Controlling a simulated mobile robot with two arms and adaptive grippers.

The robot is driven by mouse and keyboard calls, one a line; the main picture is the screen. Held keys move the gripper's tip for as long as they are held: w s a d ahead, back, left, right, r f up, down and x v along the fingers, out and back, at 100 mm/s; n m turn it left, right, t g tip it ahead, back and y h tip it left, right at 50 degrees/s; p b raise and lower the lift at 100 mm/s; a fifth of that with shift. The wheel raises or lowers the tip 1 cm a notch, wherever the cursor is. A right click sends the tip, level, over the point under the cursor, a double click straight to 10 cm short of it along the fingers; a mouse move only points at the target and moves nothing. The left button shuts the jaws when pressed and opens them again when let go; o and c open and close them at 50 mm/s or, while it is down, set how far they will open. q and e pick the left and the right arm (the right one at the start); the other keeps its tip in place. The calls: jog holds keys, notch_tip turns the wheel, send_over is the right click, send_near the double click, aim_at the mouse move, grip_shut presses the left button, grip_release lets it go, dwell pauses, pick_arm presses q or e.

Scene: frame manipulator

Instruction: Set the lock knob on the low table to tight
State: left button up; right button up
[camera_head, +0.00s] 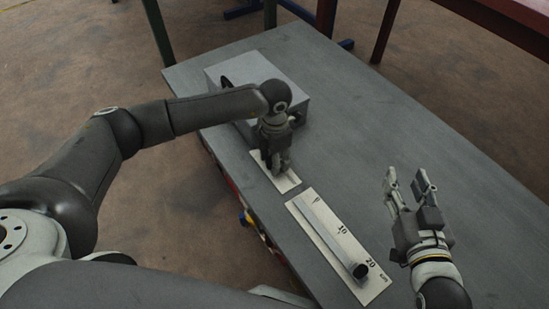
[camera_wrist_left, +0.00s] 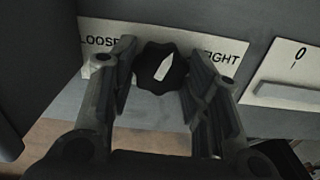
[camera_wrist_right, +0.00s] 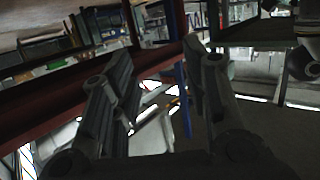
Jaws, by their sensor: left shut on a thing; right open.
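The lock knob (camera_wrist_left: 160,68) is a dark lobed knob with a white pointer, on a white plate (camera_wrist_left: 140,27) lettered LOOSE at left and TIGHT at right in the left wrist view. The pointer aims up and slightly right, between the two words. My left gripper (camera_head: 277,168) is down at the plate (camera_head: 289,184) on the low table (camera_head: 430,130), with its fingers on both sides of the knob, shut on it. In the head view the gripper hides the knob. My right gripper (camera_head: 406,181) is open and empty above the table's right part.
A white scale plate (camera_head: 320,229) with a bar slide and dark end knob (camera_head: 357,270) lies nearer me. A grey box (camera_head: 255,70) stands behind my left gripper. The table's middle and far right are clear. Red table legs (camera_head: 384,32) stand beyond.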

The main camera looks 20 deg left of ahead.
pick_arm(q)
jog(key=m+b, duration=0.1)
jog(key=m, duration=0.4)
jog(key=shift+m, duration=0.4)
jog(key=m+b, duration=0.1)
jog(key=m, duration=0.3)
jog(key=shift+b, duration=0.3)
jog(key=shift+m, duration=0.9)
pick_arm(e)
notch_tip(320, 180, up, 13)
jog(key=s+a+t+y, duration=0.1)
jog(key=t+y, duration=0.1)
jog(key=t, duration=0.6)
jog(key=shift+s+a+y, duration=0.25)
jog(key=shift+y, duration=0.05)
jog(key=shift+r, duration=0.1)
pick_arm(q)
jog(key=o, duration=1)
jog(key=shift+o, duration=0.2)
jog(key=shift+r, duration=0.1)
